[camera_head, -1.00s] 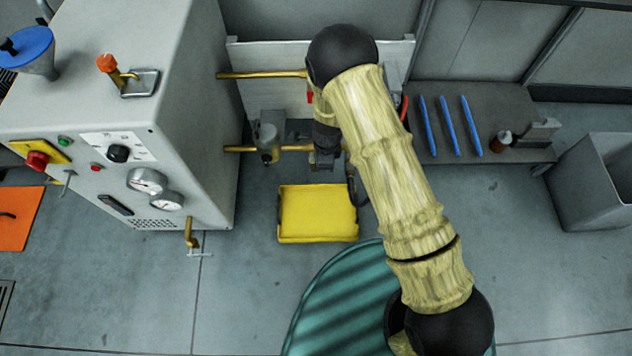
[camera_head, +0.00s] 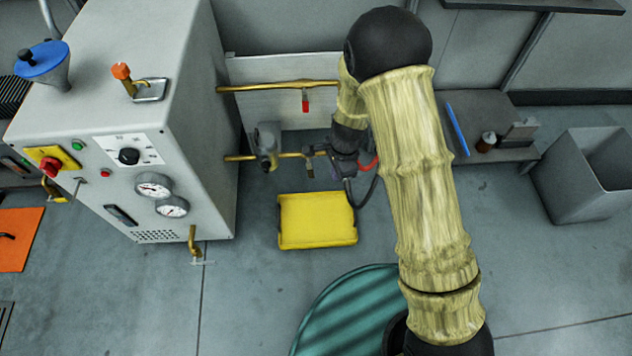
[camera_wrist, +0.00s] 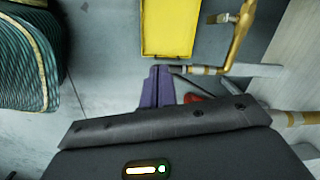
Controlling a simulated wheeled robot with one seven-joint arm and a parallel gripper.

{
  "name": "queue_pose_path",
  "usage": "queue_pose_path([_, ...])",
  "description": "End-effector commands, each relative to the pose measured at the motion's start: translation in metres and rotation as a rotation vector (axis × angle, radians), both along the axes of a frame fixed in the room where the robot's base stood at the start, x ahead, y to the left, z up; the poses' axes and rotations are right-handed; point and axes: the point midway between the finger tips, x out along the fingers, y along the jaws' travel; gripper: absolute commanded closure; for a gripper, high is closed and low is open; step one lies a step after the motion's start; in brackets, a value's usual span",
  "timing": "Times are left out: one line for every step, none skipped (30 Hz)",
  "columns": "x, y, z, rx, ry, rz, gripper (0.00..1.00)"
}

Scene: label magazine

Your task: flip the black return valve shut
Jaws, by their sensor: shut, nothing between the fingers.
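The lower brass pipe (camera_head: 240,158) runs from the cabinet toward my gripper. A small dark lever-like piece (camera_head: 310,169) hangs below it, likely the return valve's handle; its black colour is not clear. My gripper (camera_head: 325,153) is at the pipe's right end, close beside this piece; contact cannot be told. In the wrist view my purple fingers (camera_wrist: 157,87) are together and empty, near the end of a brass pipe (camera_wrist: 205,70). A red-handled valve (camera_head: 305,103) hangs from the upper brass pipe (camera_head: 280,87).
A grey fitting (camera_head: 267,145) sits on the lower pipe left of my gripper. A yellow tray (camera_head: 317,220) lies on the floor below. The grey cabinet (camera_head: 185,120) stands left; a shelf with a blue rod (camera_head: 457,130) and a grey bin (camera_head: 590,180) are right.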

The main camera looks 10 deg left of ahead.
Motion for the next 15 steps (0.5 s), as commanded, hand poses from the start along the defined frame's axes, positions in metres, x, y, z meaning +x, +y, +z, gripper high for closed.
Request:
queue_pose_path([0.001, -0.006, 0.009, 0.003, -0.008, 0.018, 1.00])
queue_pose_path([0.001, -0.010, 0.014, 0.004, -0.011, 0.032, 1.00])
queue_pose_path([0.002, -0.015, 0.021, 0.005, -0.018, 0.051, 1.00])
queue_pose_path([0.002, -0.019, 0.026, 0.005, -0.022, 0.067, 1.00])
queue_pose_path([0.002, -0.024, 0.031, 0.005, -0.027, 0.082, 1.00])
queue_pose_path([0.002, -0.030, 0.039, 0.005, -0.035, 0.106, 1.00])
queue_pose_path([0.001, -0.035, 0.045, 0.005, -0.040, 0.124, 1.00])
queue_pose_path([0.001, -0.041, 0.051, 0.004, -0.047, 0.143, 1.00])
queue_pose_path([0.000, -0.048, 0.060, 0.003, -0.057, 0.173, 1.00])
queue_pose_path([-0.001, -0.055, 0.068, 0.003, -0.065, 0.196, 1.00])
queue_pose_path([-0.002, -0.062, 0.076, 0.001, -0.074, 0.223, 1.00])
queue_pose_path([-0.005, -0.073, 0.088, -0.001, -0.087, 0.262, 1.00])
queue_pose_path([-0.008, -0.081, 0.097, -0.005, -0.097, 0.294, 1.00])
queue_pose_path([-0.011, -0.090, 0.106, -0.010, -0.109, 0.329, 1.00])
queue_pose_path([-0.016, -0.102, 0.119, -0.018, -0.124, 0.376, 1.00])
